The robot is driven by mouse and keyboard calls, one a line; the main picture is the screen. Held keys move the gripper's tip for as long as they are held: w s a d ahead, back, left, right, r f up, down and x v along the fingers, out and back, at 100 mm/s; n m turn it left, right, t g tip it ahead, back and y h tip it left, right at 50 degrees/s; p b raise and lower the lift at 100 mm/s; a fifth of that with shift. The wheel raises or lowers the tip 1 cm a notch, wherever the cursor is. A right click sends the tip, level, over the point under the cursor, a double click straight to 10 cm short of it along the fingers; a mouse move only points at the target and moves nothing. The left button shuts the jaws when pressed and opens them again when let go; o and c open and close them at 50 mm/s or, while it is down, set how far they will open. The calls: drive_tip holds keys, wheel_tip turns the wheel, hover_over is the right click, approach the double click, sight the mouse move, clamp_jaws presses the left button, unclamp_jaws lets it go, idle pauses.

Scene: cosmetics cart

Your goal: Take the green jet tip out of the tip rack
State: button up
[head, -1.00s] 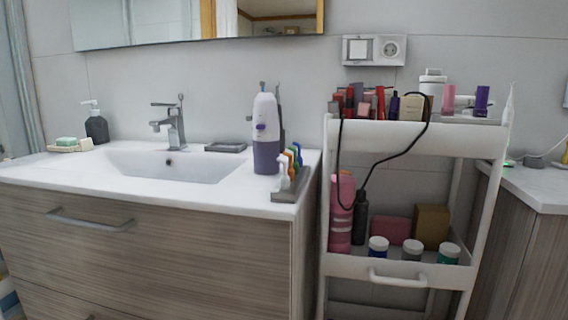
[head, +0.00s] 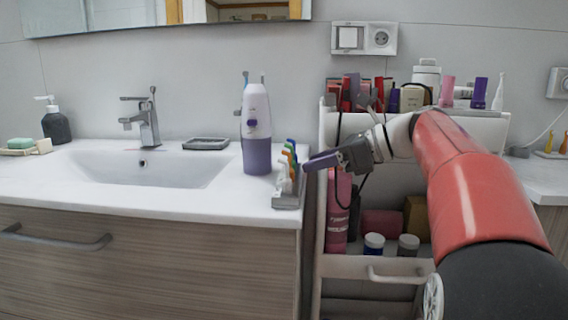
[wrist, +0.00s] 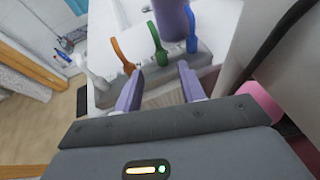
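The tip rack (head: 287,203) is a grey holder at the right end of the washbasin counter. The green jet tip (head: 291,153) stands in it, small and partly overlapped in the head view. In the wrist view the green jet tip (wrist: 156,40) stands upright in the rack (wrist: 205,58), between an orange tip (wrist: 123,56) and a blue tip (wrist: 190,28). My gripper (head: 308,164) points left at the rack from its right side. In the wrist view my gripper (wrist: 160,70) is open and empty, its purple fingers apart, with the green tip just beyond the gap.
A white tip (wrist: 96,80) stands at the rack's left end in the wrist view. The purple-and-white irrigator (head: 256,130) stands right behind the rack. The cart (head: 335,268) with bottles and a hanging black cable is to the right, under my arm.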

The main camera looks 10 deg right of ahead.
drive_tip(key=x, duration=0.4)
drive_tip(key=r+x, duration=0.1)
drive_tip(key=x, duration=0.1)
drive_tip(key=shift+w+a, duration=0.2)
drive_tip(key=shift+w, duration=0.1)
clamp_jaws()
